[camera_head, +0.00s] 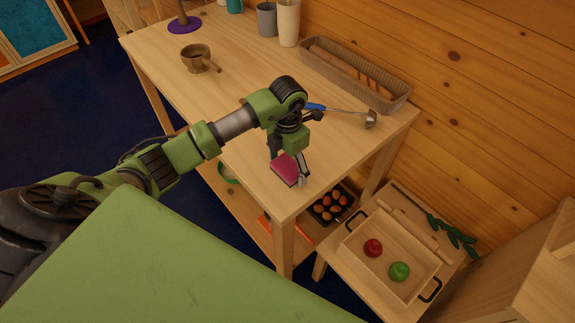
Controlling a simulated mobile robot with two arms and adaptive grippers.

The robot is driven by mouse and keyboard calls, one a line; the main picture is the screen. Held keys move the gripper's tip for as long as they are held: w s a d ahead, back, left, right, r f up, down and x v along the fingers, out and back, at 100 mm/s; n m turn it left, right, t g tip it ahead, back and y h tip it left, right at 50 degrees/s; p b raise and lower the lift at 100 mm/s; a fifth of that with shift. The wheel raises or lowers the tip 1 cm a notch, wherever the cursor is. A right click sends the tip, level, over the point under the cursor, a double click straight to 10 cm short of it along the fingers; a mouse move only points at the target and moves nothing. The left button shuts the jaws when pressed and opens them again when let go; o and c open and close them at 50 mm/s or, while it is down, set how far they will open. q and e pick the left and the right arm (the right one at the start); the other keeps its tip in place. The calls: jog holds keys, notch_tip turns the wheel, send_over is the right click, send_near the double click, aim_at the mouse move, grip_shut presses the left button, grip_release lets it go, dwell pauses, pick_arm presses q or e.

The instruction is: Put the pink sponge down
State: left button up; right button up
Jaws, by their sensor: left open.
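The pink sponge (285,170) lies on the wooden table (233,98) near its front right corner. It looks flat on the tabletop, with a darker pink side showing. My left gripper (290,172) is right over the sponge, with its fingers pointing down around it. The jaws are open, and one finger stands at the sponge's right side. The other finger is partly hidden behind the gripper body. My right gripper is not in view.
A blue-handled ladle (345,112) lies just behind my gripper. A long basket (355,75) stands along the wall, and a brown pot (197,58) stands to the left. A lower table at right bears a wooden tray (362,247) with a red and a green apple.

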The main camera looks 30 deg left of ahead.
aim_at(288, 167)
pick_arm(q)
jog(key=shift+w+r, duration=0.1)
jog(key=shift+r, duration=0.25)
notch_tip(288, 167, up, 12)
jog(key=b, duration=0.3)
jog(key=shift+f, duration=0.25)
jog(key=shift+d, duration=0.1)
